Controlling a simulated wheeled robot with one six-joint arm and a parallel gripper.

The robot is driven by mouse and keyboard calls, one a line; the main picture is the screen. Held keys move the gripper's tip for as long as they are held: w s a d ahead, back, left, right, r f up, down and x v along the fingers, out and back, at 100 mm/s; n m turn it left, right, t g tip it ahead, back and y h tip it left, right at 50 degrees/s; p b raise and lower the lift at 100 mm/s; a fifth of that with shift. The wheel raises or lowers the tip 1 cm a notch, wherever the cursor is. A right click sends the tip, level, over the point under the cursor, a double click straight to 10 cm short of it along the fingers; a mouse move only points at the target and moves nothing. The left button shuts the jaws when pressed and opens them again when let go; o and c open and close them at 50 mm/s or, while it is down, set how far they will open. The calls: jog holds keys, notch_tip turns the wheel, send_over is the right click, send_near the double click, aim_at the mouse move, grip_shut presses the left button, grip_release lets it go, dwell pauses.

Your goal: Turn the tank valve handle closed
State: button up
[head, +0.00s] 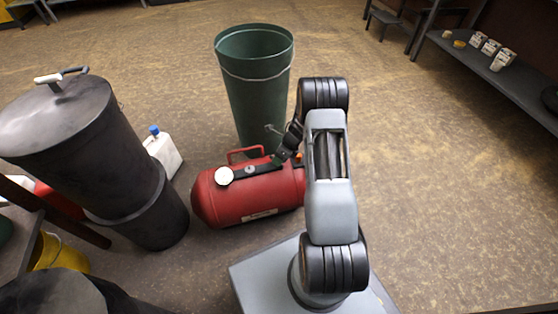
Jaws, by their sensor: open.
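A red tank (235,205) lies on its side on the floor, left of my arm's base. It has a red carrying handle (245,151), a round white gauge (224,175) and a dark strip of fittings along its top. My gripper (281,157) is small and dark in the head view, low over the right part of the tank's top. It is open. I cannot tell whether it touches the fittings. A small orange bit (299,156) shows beside my wrist; I cannot tell if it is the valve handle. My arm hides the tank's right end.
A tall green bin (255,85) stands just behind the tank. Stacked black drums (75,140) and a white jug with a blue cap (163,152) stand to the left. A shelf with small cans (490,50) is at upper right. The floor on the right is clear.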

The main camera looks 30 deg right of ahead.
jog(key=shift+a+f, duration=0.15)
jog(key=shift+f, duration=0.1)
grip_shut()
dwell(0.3)
